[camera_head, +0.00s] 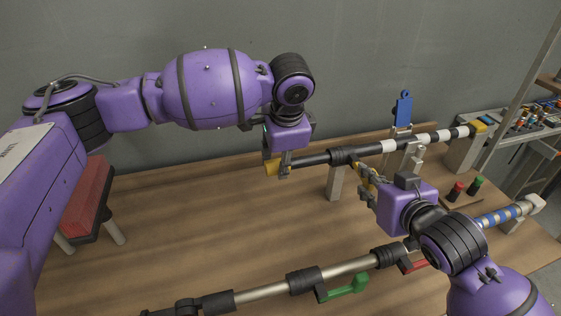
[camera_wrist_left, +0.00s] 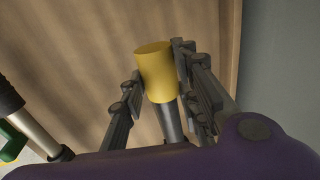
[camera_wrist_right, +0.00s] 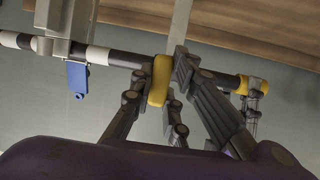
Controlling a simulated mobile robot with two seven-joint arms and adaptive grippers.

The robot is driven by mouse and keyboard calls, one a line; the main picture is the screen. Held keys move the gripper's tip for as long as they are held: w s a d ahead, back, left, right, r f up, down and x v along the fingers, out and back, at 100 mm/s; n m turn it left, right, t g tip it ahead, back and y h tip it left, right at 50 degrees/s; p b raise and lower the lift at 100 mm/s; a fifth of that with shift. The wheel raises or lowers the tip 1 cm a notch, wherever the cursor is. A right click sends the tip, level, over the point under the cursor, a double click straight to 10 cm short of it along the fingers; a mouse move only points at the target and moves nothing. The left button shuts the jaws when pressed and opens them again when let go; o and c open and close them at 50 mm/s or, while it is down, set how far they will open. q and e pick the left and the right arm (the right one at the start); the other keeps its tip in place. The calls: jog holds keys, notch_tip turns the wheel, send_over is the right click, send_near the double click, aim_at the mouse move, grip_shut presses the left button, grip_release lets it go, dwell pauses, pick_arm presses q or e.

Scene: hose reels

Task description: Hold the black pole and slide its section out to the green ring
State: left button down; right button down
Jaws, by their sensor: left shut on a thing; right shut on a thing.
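The black pole (camera_head: 318,159) with white bands lies raised above the table, from a yellow end cap (camera_head: 271,168) on the left to a yellow end at the right. My right gripper (camera_head: 362,176) is shut on a yellow lever (camera_wrist_right: 160,80) at the black collar (camera_head: 343,155) around the pole's middle. I cannot make out a green ring on the pole; fingers and collar hide parts of it.
Grey posts (camera_head: 335,183) support the pole. A blue tag (camera_head: 402,109) stands behind it. In front lies a second pole (camera_head: 262,292) with a green lever (camera_head: 345,289) and a red one.

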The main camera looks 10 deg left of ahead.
pick_arm(q)
jog(key=s+a, duration=0.5)
jog(key=a, duration=0.4)
jog(key=s+a, duration=0.5)
jog(key=a, duration=0.5)
jog(key=shift+s, duration=0.35)
jog(key=shift+a, duration=0.1)
jog(key=c, duration=1.3)
grip_release()
jog(key=shift+r, duration=0.1)
jog(key=v, duration=1.1)
jog(key=shift+r, duration=0.4)
